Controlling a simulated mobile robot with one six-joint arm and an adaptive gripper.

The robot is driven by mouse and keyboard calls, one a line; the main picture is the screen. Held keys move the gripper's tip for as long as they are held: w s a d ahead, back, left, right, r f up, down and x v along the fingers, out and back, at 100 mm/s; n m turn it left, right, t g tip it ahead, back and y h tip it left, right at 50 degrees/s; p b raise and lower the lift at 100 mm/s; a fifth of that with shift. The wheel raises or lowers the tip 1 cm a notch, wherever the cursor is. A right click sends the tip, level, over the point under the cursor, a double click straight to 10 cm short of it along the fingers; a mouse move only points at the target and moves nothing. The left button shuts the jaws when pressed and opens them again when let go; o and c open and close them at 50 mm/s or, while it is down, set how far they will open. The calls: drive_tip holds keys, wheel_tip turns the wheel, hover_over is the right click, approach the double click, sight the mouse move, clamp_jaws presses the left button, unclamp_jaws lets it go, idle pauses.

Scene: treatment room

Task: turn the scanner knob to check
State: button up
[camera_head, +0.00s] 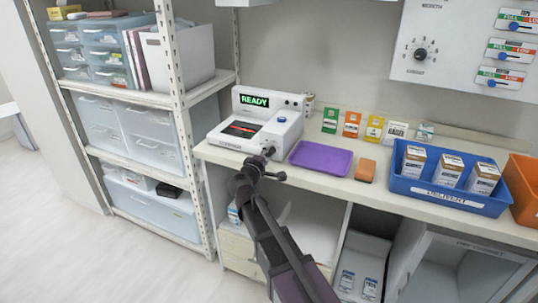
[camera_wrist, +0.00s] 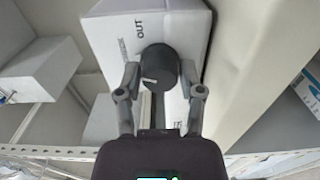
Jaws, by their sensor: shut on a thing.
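The white scanner (camera_head: 258,125) stands on the counter in the head view, its green display (camera_head: 254,100) reading READY. Its dark round knob (camera_wrist: 158,66) is on the front face, with a white mark pointing toward the lower left in the wrist view. "OUT" is printed beside the knob; another word to its left is too small to read. My gripper (camera_wrist: 160,76) is shut on the knob, one finger on each side. In the head view my gripper (camera_head: 262,159) is at the scanner's front right corner and mostly hides the knob.
A purple tray (camera_head: 320,158) and an orange block (camera_head: 366,170) lie just right of the scanner. A blue bin (camera_head: 450,196) with boxes is further right. A shelf rack (camera_head: 180,125) stands close on the left. Small packets (camera_head: 352,124) line the back.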

drive_tip(key=shift+s+d, duration=0.1)
drive_tip(key=shift+d, duration=0.05)
drive_tip(key=o, duration=1.1)
drive_tip(key=shift+o, duration=0.4)
drive_tip(key=v, duration=1.2)
